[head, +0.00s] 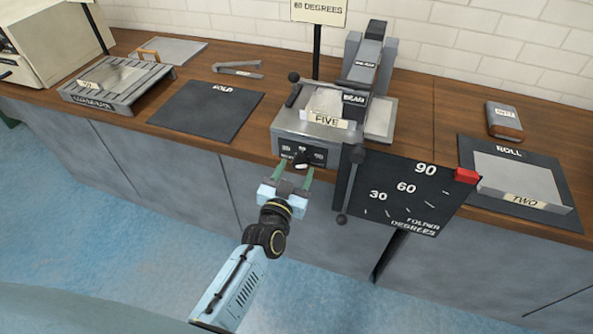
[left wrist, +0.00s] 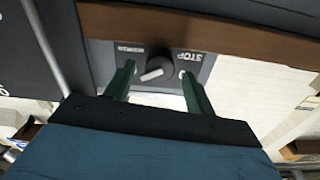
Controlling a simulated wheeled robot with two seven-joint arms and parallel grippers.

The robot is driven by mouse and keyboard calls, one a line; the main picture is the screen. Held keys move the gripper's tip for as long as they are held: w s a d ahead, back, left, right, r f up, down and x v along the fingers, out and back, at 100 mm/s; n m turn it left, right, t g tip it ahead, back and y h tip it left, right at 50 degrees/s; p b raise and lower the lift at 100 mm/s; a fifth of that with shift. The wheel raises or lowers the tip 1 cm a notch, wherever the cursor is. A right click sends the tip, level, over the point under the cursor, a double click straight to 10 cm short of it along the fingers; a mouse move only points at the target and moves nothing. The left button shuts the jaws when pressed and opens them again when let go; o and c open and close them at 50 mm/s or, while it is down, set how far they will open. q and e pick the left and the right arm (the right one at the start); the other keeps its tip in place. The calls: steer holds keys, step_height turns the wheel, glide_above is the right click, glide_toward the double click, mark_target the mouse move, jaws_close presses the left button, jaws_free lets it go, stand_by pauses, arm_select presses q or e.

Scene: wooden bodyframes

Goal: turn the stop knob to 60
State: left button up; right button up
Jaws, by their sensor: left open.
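The stop knob (head: 301,160) is a dark round knob with a pale pointer, set in a dark panel on the front of the bench machine. In the left wrist view the knob (left wrist: 158,72) shows close up, with the STOP lettering (left wrist: 189,57) upside down at its right. My left gripper (head: 294,174) is open in front of the panel. In the left wrist view its green fingers stand on either side of the knob, with a gap on both sides; whether the tips reach its depth I cannot tell. My right gripper is not in view.
A black dial board (head: 405,195) marked 30, 60, 90 and FOLDER DEGREES hangs right of the knob, with a red block (head: 467,176) at its corner. A lever (head: 349,190) stands between them. A sign (head: 319,11) reading 60 DEGREES stands behind. Floor before the cabinets is clear.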

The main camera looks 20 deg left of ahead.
arm_select(q)
steer(key=shift+w, duration=0.55)
steer(key=c, duration=1)
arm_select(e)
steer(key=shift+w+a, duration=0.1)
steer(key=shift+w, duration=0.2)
